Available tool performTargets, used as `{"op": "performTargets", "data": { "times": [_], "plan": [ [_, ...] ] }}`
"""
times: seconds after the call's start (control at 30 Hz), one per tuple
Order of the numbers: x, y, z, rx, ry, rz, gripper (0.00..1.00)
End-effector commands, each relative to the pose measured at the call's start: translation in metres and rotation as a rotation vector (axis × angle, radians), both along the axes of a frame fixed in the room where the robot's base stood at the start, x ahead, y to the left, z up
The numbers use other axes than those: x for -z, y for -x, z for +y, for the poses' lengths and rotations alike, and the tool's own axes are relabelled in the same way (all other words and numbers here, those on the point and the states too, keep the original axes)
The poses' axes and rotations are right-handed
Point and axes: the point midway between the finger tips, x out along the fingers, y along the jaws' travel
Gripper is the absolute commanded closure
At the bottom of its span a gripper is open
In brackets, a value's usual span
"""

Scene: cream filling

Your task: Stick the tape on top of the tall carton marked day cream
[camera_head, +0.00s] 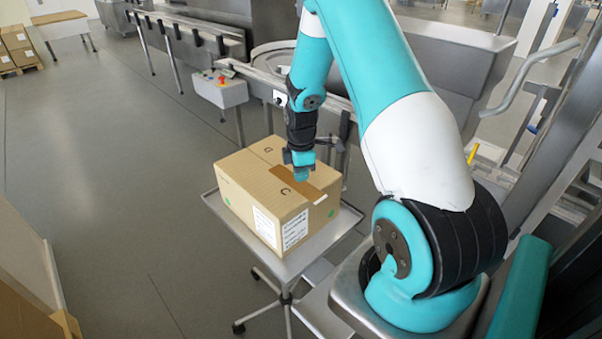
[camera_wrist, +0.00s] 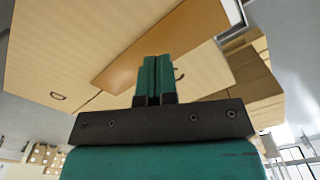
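A closed light-brown carton (camera_head: 235,180) rests on a small metal cart. White labels (camera_head: 281,230) are on its near face; their print is too small to read, so I cannot confirm the day cream marking. A darker brown strip of tape (camera_head: 287,185) lies along the carton's top; it also shows in the wrist view (camera_wrist: 130,68). My gripper (camera_head: 302,174) points down at the top, over the strip. In the wrist view its two teal fingers (camera_wrist: 153,75) are together, with nothing visible between them. They hide part of the strip, and I cannot tell whether they touch it.
The cart's tray (camera_head: 345,217) has a narrow free rim around the carton. A conveyor with a control box (camera_head: 222,92) stands behind. Another carton edge (camera_head: 30,310) shows at the lower left. Stacked cartons (camera_head: 15,45) stand far left. The floor to the left is clear.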

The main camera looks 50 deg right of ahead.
Motion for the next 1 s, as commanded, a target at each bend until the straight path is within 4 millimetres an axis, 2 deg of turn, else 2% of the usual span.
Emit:
{"op": "performTargets", "data": {
  "times": [1.0],
  "plan": [
    [0.02, 0.0, 0.0, 0.0, 0.0, 0.0, 1.0]
  ]
}}
